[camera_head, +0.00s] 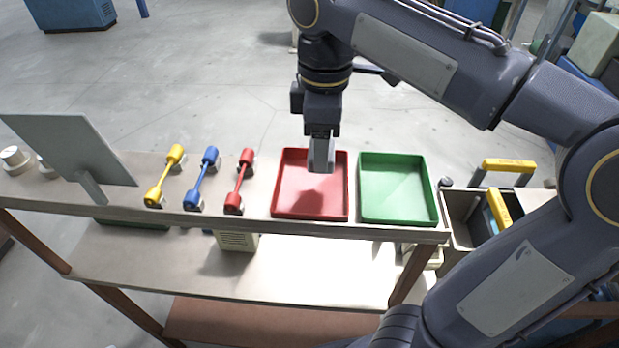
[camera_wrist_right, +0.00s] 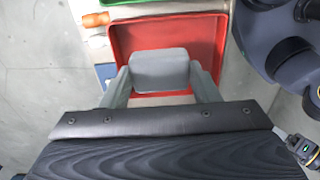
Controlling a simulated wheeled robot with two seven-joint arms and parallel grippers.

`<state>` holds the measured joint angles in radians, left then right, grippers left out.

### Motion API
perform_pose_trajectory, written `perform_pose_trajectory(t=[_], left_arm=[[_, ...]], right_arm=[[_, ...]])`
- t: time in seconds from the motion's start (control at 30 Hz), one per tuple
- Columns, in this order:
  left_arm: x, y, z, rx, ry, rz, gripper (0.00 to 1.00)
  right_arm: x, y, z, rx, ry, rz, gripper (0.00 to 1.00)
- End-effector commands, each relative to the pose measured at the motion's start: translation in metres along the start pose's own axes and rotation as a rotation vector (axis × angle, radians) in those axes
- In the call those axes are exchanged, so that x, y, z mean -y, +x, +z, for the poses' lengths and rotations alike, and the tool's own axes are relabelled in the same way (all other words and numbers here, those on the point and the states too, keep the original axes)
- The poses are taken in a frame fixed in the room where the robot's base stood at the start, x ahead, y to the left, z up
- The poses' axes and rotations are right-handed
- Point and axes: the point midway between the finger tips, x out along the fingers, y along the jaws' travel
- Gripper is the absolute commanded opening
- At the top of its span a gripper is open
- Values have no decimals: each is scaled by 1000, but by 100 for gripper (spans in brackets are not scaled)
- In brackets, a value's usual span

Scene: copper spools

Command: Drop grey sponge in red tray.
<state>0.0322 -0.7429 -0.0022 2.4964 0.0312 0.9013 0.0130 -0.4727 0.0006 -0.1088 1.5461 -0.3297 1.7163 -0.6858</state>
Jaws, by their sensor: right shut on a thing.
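The grey sponge (camera_head: 321,157) is held by my right gripper (camera_head: 321,138) above the red tray (camera_head: 283,209) in the head view. In the right wrist view the sponge (camera_wrist_right: 159,70) sits between the two fingers of the right gripper (camera_wrist_right: 160,82), with the red tray (camera_wrist_right: 208,32) behind it. The sponge appears to be over the upper right part of the tray. The tray's visible floor is bare. My left gripper is not in view.
A green tray (camera_head: 398,188) stands right of the red one. Yellow (camera_head: 164,178), blue (camera_head: 201,179) and red (camera_head: 239,182) handled pieces lie to the left. A grey panel (camera_head: 70,147) stands at the far left. A toolbox (camera_head: 466,218) is beyond the right edge.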

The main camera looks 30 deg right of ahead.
Motion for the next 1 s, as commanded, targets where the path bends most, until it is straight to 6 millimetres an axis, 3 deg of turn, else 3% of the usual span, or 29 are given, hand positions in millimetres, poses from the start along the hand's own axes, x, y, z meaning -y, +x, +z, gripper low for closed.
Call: perform_pose_trajectory(t=[0.3,0.67,0.7,0.87,1.0], left_arm=[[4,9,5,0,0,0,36],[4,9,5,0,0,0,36],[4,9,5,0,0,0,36],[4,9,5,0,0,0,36],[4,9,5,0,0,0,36]], right_arm=[[0,32,0,0,0,0,34],[0,34,0,0,1,0,34],[0,34,0,0,1,0,61],[0,34,0,0,1,0,81],[0,34,0,0,1,0,81]])
